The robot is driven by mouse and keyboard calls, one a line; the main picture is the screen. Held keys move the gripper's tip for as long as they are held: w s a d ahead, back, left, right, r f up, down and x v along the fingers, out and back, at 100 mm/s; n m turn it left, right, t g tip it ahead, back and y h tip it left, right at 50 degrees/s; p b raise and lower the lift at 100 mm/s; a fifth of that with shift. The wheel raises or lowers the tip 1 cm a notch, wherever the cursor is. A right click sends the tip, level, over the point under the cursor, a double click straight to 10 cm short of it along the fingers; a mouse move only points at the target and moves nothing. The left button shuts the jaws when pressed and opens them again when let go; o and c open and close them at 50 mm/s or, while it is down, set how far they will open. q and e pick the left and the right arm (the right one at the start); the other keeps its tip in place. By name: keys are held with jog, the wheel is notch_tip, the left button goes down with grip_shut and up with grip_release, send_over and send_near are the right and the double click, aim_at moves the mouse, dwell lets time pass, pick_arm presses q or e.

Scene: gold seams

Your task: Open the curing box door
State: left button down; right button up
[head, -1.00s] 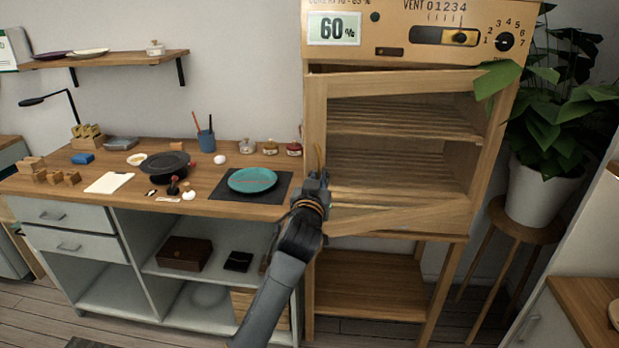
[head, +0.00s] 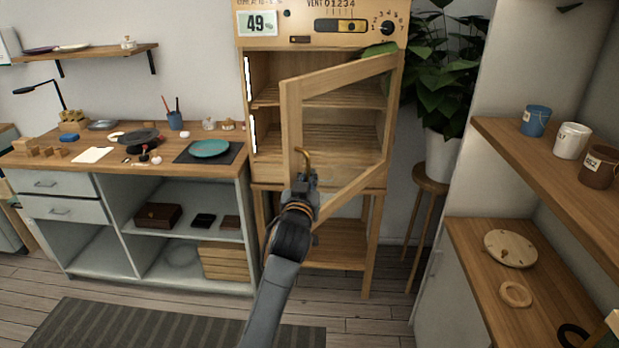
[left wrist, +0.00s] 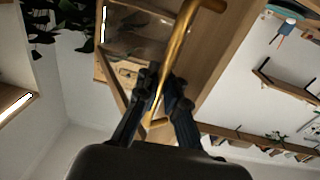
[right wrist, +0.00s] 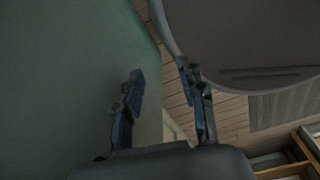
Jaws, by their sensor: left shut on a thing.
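The curing box (head: 270,36) is a tall wooden cabinet with slatted shelves (head: 268,98) and lit white strips inside its left wall. Its wood-framed glass door (head: 292,120) stands well ajar, swung out towards me from its right side. My left gripper (head: 303,181) is shut on the brass door handle (head: 304,158) at the door's free edge. The left wrist view shows the fingers (left wrist: 163,84) around the handle bar (left wrist: 173,50). My right gripper (right wrist: 162,70) shows only in the right wrist view, open, with nothing between its fingers.
A workbench (head: 215,172) with a teal plate (head: 210,148) stands left of the box. A plant (head: 440,80) on a wooden stool (head: 431,186) stands close at the right. A shelf with mugs (head: 571,140) is at the far right. A striped rug (head: 130,325) lies in front.

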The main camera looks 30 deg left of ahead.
pick_arm(q)
jog(key=shift+s+d+f, duration=0.1)
jog(key=shift+d+f, duration=0.15)
jog(key=shift+d, duration=0.05)
jog(key=c, duration=1.8)
grip_release()
jog(key=shift+o, duration=0.3)
jog(key=shift+s+r, duration=0.15)
jog(key=shift+s, duration=0.05)
jog(key=v, duration=1.2)
pick_arm(e)
jog(key=shift+s+d+r, duration=0.1)
jog(key=shift+s+d, duration=0.05)
jog(key=shift+s, duration=0.15)
pick_arm(q)
jog(key=shift+r, duration=0.1)
